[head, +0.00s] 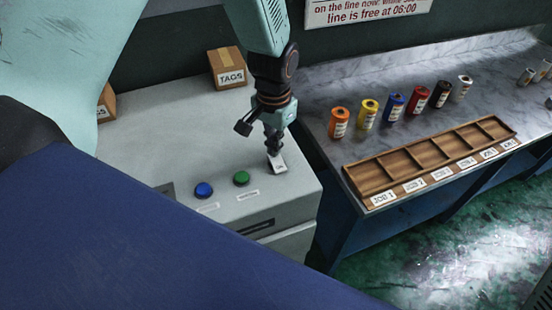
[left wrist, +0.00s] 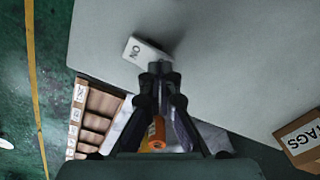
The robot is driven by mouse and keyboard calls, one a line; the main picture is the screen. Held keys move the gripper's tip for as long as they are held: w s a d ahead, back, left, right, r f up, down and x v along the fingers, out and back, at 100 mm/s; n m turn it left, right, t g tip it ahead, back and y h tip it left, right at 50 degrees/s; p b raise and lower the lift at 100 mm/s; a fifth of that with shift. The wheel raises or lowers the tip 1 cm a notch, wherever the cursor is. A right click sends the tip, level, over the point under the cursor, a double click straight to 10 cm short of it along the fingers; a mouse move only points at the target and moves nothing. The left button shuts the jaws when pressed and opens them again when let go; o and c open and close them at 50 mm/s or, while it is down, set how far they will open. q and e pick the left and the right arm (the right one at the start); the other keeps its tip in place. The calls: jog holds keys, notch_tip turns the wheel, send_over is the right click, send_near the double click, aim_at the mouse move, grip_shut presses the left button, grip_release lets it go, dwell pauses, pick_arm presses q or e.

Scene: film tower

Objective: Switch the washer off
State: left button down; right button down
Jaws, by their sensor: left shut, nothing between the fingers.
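The washer (head: 150,150) is a light grey cabinet whose flat top carries a white switch (head: 278,165) near its right end. The switch also shows in the left wrist view (left wrist: 146,51), with the letters ON on one end. My left gripper (head: 274,148) is shut and empty, pointing down at the switch. In the left wrist view its fingertips (left wrist: 159,70) are right beside or over the switch's edge; I cannot tell whether they touch it. My right gripper is not in view.
A blue button (head: 204,190) and a green button (head: 241,178) sit left of the switch. A TAGS box (head: 229,68) stands behind. On the marble counter (head: 320,100) to the right are several film canisters and a wooden tray (head: 357,183) with empty compartments.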

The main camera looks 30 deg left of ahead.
pick_arm(q)
jog(key=shift+w+f, duration=0.1)
jog(key=shift+f, duration=0.05)
jog(key=shift+f, duration=0.2)
jog(key=shift+f+b, duration=0.3)
dwell(0.3)
notch_tip(320, 180, up, 7)
jog(key=p, duration=0.7)
jog(key=shift+r, duration=0.1)
dwell(0.6)
